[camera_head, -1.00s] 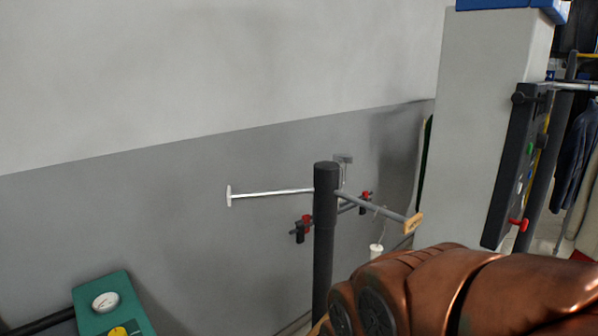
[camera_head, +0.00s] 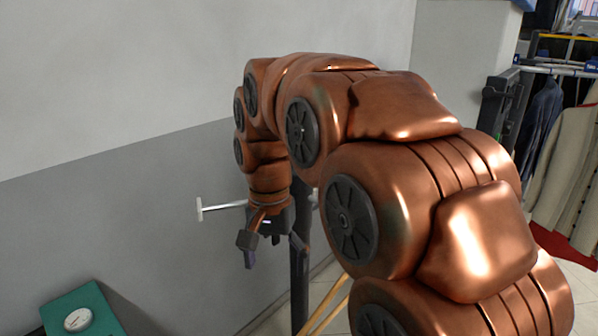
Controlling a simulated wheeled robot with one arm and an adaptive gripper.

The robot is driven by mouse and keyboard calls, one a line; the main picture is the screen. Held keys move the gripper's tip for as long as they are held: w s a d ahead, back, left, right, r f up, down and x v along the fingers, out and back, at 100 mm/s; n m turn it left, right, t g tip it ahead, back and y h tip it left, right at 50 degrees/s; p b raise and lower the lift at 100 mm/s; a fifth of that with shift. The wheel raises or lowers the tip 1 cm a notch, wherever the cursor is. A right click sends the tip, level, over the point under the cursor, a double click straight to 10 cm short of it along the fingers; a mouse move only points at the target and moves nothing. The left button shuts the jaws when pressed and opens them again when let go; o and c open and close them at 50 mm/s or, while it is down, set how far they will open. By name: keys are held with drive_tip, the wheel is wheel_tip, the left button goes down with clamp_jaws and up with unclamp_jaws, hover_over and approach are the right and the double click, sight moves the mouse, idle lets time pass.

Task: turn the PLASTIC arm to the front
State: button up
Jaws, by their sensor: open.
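A dark upright post (camera_head: 299,285) stands near the grey wall, its top hidden by my arm. A thin pale metal arm (camera_head: 222,207) with a white end cap reaches left from it. No PLASTIC label can be read, so I cannot tell which arm of the post bears it. The post's other arms, including one with a tan end tag seen earlier, are hidden behind my copper arm. My gripper (camera_head: 272,243) points down, open and empty, in front of the post and right of the white end cap. Contact with the post or its arms cannot be told.
Clothes (camera_head: 568,170) hang on a rack at the right. A dark panel (camera_head: 492,103) is on the pale pillar beside it. The wall side left of the post looks free.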

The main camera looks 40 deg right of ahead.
sight(300, 185)
drive_tip(key=w+d+r+m+p, duration=0.1)
drive_tip(key=w+d+r+m, duration=0.2)
drive_tip(key=w+d+r, duration=0.1)
drive_tip(key=w+d+r+m+p, duration=0.2)
drive_tip(key=w+d+r+m, duration=0.2)
drive_tip(key=d, duration=0.1)
drive_tip(key=w+d+r+m+t+p, duration=0.1)
drive_tip(key=w+d+r+m+p, duration=0.1)
drive_tip(key=w+d+r+m, duration=0.2)
drive_tip(key=shift+w+d+r, duration=0.25)
drive_tip(key=shift+d+r, duration=0.35)
drive_tip(key=shift+d, duration=0.05)
drive_tip(key=shift+f+b, duration=2.2)
drive_tip(key=shift+f, duration=1.7)
drive_tip(key=shift+c, duration=0.4)
clamp_jaws()
